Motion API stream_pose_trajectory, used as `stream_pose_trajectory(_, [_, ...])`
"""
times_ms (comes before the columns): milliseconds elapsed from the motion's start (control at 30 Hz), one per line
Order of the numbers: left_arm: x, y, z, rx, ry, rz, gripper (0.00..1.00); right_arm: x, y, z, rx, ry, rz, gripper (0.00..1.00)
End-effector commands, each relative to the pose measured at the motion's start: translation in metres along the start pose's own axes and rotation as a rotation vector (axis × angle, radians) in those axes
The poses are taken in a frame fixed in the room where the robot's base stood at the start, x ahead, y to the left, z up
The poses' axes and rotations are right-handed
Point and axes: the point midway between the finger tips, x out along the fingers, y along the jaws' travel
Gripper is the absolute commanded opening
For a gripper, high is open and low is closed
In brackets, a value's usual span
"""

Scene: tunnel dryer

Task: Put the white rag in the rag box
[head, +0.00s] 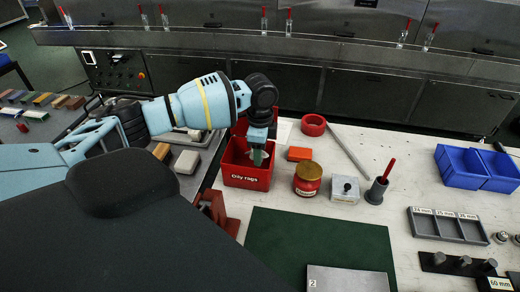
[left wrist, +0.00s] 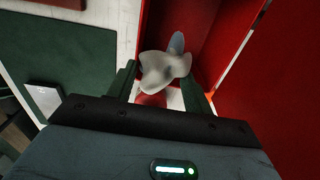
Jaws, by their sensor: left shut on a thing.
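The rag box is a red open box (head: 246,177) labelled "Oily rags", left of centre in the head view. Its red wall (left wrist: 262,125) fills the right side of the left wrist view. My left gripper (head: 257,155) points down over the box's opening, its fingertips at about the rim. It also shows in the left wrist view (left wrist: 160,80), shut on the crumpled white rag (left wrist: 165,71). The rag bulges out between the fingers, with the red box around and below it. The depth of the rag in the box is hard to tell. My right gripper is out of view.
Right of the box are an orange block (head: 299,154), a red jar (head: 307,181), a grey-white box with a black knob (head: 345,190) and a red-handled tool in a dark holder (head: 376,190). A green mat (head: 318,243) lies in front. Blue bins (head: 462,171) stand far right.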

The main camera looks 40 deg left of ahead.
Motion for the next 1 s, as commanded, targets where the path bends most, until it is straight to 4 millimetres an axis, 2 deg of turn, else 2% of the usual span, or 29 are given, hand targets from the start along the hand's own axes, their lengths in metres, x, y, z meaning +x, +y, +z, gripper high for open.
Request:
stream_pose_trajectory(500, [0.012,0.000,0.000,0.001,0.001,0.001,0.33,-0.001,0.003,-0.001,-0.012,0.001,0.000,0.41])
stream_pose_trajectory(533, [0.012,0.000,0.000,0.001,0.001,0.001,0.52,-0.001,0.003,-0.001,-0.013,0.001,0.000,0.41])
stream_pose_trajectory(700, [0.012,0.000,0.000,0.000,0.000,0.001,0.73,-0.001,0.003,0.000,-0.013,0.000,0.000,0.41])
stream_pose_trajectory(1000, [0.010,0.000,0.000,0.000,0.000,0.000,0.73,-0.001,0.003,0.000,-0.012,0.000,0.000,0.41])
